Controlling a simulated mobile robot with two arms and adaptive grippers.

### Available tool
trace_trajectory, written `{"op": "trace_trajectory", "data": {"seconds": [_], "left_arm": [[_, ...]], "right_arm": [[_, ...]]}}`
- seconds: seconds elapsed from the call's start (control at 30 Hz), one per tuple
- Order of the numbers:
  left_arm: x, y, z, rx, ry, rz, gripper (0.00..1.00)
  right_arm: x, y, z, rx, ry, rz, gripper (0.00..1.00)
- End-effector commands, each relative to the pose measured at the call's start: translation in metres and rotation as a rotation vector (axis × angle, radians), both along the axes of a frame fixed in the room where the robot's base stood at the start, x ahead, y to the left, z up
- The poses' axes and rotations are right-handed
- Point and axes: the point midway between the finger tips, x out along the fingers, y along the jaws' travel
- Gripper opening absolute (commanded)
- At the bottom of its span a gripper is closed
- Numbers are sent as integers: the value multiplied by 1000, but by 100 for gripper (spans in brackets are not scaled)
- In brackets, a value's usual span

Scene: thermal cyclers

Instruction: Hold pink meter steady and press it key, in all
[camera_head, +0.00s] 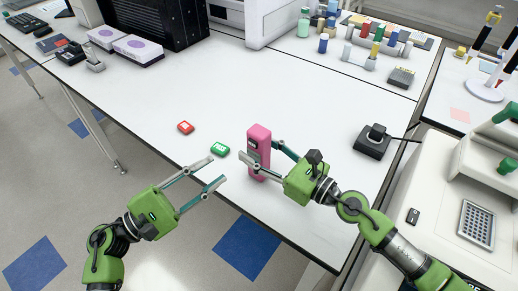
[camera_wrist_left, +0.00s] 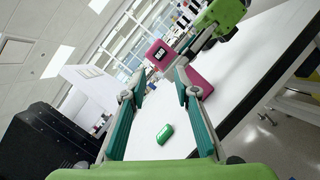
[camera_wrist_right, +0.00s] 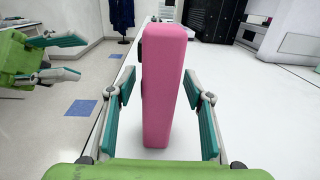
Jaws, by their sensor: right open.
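The pink meter (camera_head: 259,133) stands upright near the table's front edge. In the left wrist view the pink meter (camera_wrist_left: 160,55) shows a dark display; no key can be made out. In the right wrist view its plain pink side (camera_wrist_right: 165,90) is between the open fingers of my right gripper (camera_wrist_right: 158,110), with gaps on both sides. In the head view my right gripper (camera_head: 262,150) has one finger on each side of the meter.
A green block (camera_head: 220,149) lies just left of the meter, and a red block (camera_head: 185,127) lies farther left. A black device with a cable (camera_head: 373,142) sits to the right. Tube racks (camera_head: 358,58) stand at the back. The table's middle is clear.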

Motion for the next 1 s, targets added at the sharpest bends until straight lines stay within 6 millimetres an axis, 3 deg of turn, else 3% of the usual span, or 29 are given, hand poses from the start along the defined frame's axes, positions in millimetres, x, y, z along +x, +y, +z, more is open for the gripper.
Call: {"op": "trace_trajectory", "data": {"seconds": [0.13,0.33,0.4,0.5,1.0], "left_arm": [[0,0,0,0,0,0,28],[0,0,0,0,0,0,28],[0,0,0,0,0,0,25],[0,0,0,0,0,0,0],[0,0,0,0,0,0,0]], "right_arm": [[0,0,0,0,0,0,47],[0,0,0,1,1,0,1],[0,0,0,1,1,0,0],[0,0,0,1,1,0,0],[0,0,0,1,1,0,0]]}}
